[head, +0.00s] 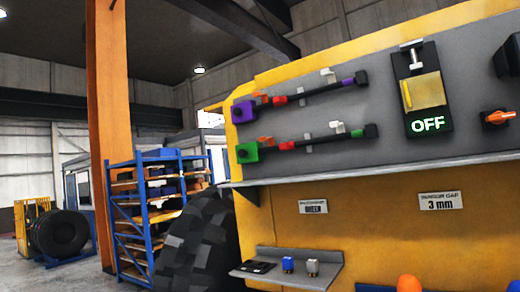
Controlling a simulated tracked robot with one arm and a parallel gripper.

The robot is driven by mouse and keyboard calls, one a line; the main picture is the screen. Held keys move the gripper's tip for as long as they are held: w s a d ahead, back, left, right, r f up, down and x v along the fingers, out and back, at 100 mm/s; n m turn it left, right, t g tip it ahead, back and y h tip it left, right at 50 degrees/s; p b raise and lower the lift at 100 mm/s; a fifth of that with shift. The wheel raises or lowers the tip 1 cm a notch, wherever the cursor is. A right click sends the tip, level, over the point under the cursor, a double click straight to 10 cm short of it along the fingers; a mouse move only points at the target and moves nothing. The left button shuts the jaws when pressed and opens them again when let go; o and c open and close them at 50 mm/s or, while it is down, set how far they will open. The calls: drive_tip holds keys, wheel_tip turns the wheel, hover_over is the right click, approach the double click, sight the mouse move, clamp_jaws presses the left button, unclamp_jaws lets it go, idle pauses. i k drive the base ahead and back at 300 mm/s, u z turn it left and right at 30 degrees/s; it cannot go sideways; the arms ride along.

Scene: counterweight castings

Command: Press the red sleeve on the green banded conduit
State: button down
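The green banded conduit (322,140) is the lower of two dark conduits on the grey panel. It runs from a green block (247,152) at its left to a dark end piece (371,131) at its right, with a green band (357,133) beside that end. Its red sleeve (287,146) sits near the left end, apart from the green block. An orange clip (266,142) stands between and above them, and a white clip (337,127) is farther right. My gripper cannot be made out in the head view.
Above runs a similar purple banded conduit (318,91) with its own red sleeve (280,101). A yellow switch (424,90) reads OFF. A ledge (400,165) juts out below. A small shelf (290,278) holds little items. Rounded orange tops (408,284) show at the bottom right.

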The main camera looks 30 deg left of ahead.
sight(289, 145)
drive_tip(key=k, duration=0.7)
drive_tip(key=u, duration=0.3)
drive_tip(key=i, duration=0.4)
drive_tip(key=u, duration=0.55)
drive_tip(key=i, duration=1.75)
drive_tip(key=z, duration=0.8)
